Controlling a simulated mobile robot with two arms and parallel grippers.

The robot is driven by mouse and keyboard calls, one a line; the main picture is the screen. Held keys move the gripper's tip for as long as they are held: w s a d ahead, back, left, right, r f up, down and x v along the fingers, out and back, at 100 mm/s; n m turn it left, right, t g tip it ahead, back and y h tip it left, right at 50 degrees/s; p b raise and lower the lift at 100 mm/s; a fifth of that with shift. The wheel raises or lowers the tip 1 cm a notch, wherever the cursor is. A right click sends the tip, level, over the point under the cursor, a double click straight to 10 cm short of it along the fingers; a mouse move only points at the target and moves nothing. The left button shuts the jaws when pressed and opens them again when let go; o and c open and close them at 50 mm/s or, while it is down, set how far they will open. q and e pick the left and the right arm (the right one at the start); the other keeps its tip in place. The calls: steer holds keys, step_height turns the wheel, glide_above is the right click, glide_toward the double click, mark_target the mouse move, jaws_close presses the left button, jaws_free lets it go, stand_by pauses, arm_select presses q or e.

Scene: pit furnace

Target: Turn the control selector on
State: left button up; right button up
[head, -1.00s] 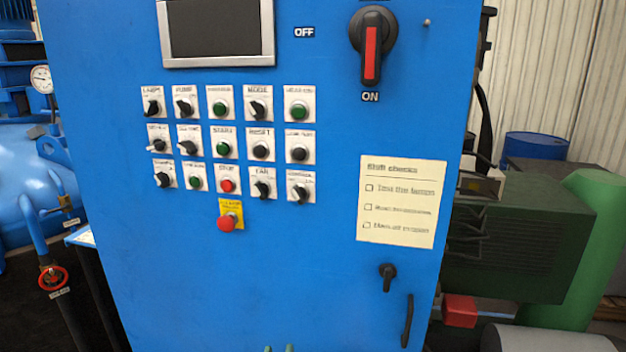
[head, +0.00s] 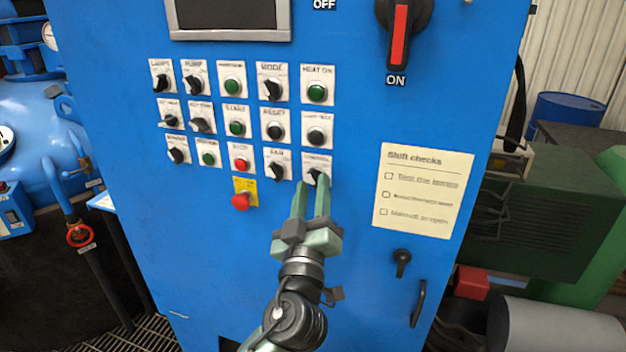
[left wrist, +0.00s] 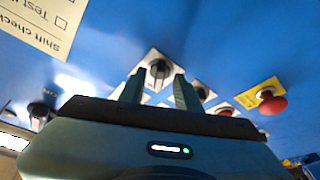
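The control selector (head: 315,176) is a black knob on a white plate, at the lower right end of the button rows on the blue cabinet. Its label is too blurred to read fully. My left gripper (head: 312,188) is at it, with its two green fingers pointing at the plate and partly hiding its lower part. In the left wrist view the knob (left wrist: 159,70) shows between the two spread fingertips (left wrist: 160,80), with a gap on each side. The left gripper is open and empty. I cannot tell how far the tips are from the plate. My right gripper is not in view.
The fan selector (head: 276,170) is just left of the gripper. A red emergency button (head: 241,201) on a yellow plate sits lower left. A large red-handled main switch (head: 399,38) points to ON. A paper checklist (head: 425,187) is at the right, above a black cabinet handle (head: 418,303).

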arm_select(q)
steer(key=shift+w+r, duration=0.1)
steer(key=shift+w, duration=0.15)
jaws_close()
